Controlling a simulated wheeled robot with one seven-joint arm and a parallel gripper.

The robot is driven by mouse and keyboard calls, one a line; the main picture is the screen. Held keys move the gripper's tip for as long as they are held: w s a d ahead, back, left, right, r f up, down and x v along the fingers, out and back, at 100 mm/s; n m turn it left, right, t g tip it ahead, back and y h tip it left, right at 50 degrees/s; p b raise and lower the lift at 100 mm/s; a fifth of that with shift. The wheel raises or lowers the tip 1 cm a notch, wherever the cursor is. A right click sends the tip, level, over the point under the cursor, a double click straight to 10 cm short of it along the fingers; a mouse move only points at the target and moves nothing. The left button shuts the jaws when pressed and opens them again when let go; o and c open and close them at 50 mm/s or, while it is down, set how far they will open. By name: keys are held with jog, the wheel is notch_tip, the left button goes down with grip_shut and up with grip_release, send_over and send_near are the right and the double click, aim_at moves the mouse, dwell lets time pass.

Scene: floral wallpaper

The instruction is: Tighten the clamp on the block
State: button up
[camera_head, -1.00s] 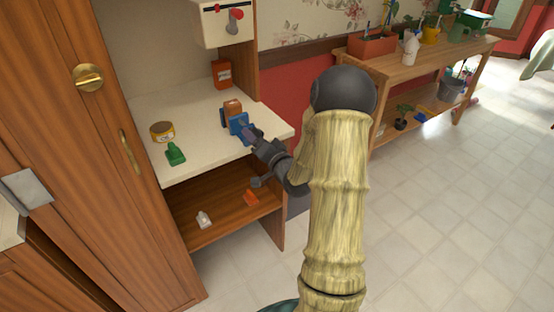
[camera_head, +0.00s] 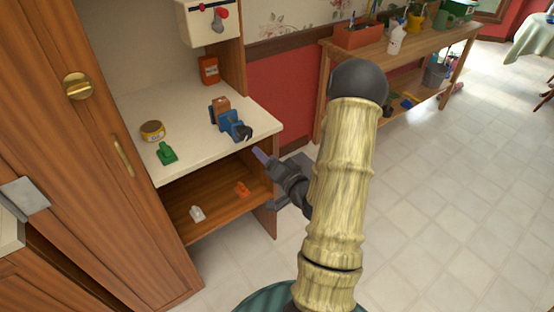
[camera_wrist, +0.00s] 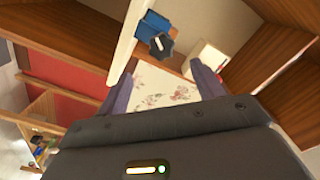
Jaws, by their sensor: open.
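The blue clamp (camera_head: 233,122) sits on the white counter near its right front edge, with a brown block (camera_head: 221,104) between its jaws. Its dark knob (camera_head: 243,134) faces the front edge. The clamp (camera_wrist: 152,24) and its dark knob (camera_wrist: 160,46) also show in the wrist view, at the top middle. Whether the block is gripped firmly cannot be seen. My gripper (camera_head: 261,155) is in front of the counter edge, below and right of the knob, apart from it. In the wrist view my gripper (camera_wrist: 163,86) has its fingers spread with nothing between them.
A yellow tin (camera_head: 153,131) and a green object (camera_head: 167,154) stand left on the counter. An orange box (camera_head: 209,70) stands at the back. The lower shelf (camera_head: 222,196) holds small white and orange items. Open tiled floor lies to the right, beyond it a wooden bench (camera_head: 425,50).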

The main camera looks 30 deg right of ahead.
jog(key=s+p, duration=0.4)
jog(key=p, duration=0.1)
jog(key=shift+s, duration=0.2)
dwell(1.4)
jog(key=n, duration=0.8)
jog(key=shift+s+d+n+p, duration=0.15)
jog(key=shift+s+n+p, duration=0.1)
jog(key=shift+n+p, duration=0.15)
jog(key=shift+w+b, duration=0.15)
jog(key=shift+b, duration=0.2)
